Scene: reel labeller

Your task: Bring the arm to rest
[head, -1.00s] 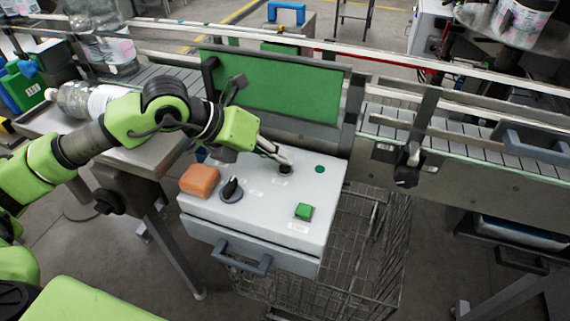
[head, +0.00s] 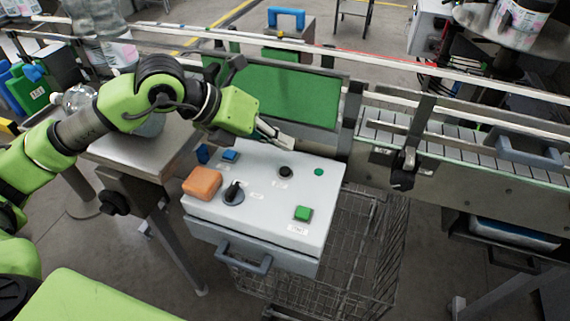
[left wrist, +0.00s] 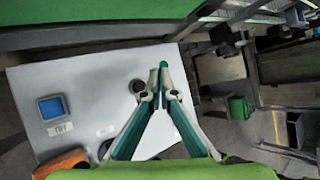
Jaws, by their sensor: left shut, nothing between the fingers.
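My left gripper (head: 284,139) is shut and empty in the head view, held above the back of the light grey control box (head: 262,213). It hangs clear of the box's controls. In the left wrist view my left gripper (left wrist: 161,75) has its fingertips together beside a small black knob. That black knob (head: 285,171) shows on the box top in the head view, below the fingertips. My right gripper is not in view.
The box also carries an orange block (head: 202,182), a black rotary switch (head: 233,192), a green button (head: 303,213) and a blue button (head: 230,156). A green panel (head: 290,95) stands behind it. A conveyor (head: 470,150) runs to the right. A wire cart (head: 365,240) stands below.

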